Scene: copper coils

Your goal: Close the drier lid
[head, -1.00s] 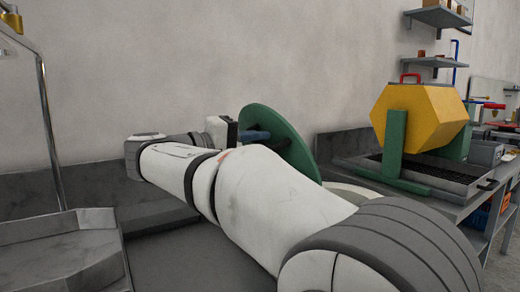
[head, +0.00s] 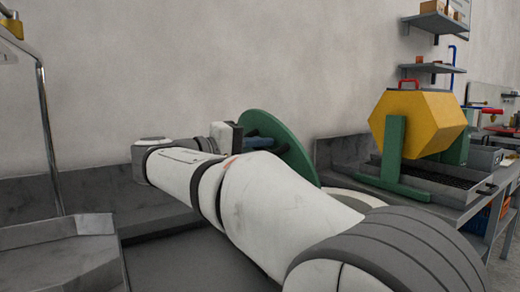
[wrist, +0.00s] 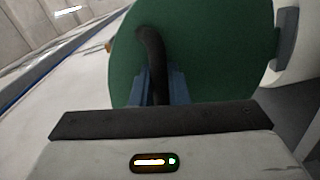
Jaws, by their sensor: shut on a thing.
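The drier lid is a green disc (head: 285,145), standing open and tilted behind my arm in the head view. It also fills the upper middle of the wrist view (wrist: 215,60). A dark curved handle (wrist: 150,45) sticks out from the lid. My gripper (wrist: 157,82) is shut on this handle, its bluish fingers on both sides of it. In the head view the gripper (head: 262,140) is small and lies against the lid's face. The drier's pale round body (head: 355,197) shows below and right of the lid, mostly hidden by my arm.
A yellow hexagonal drum (head: 415,120) on a green stand (head: 392,160) is on the bench to the right. A grey sink-like basin (head: 60,255) and a metal pipe (head: 45,120) are at the left. Wall shelves (head: 435,68) hang at the upper right.

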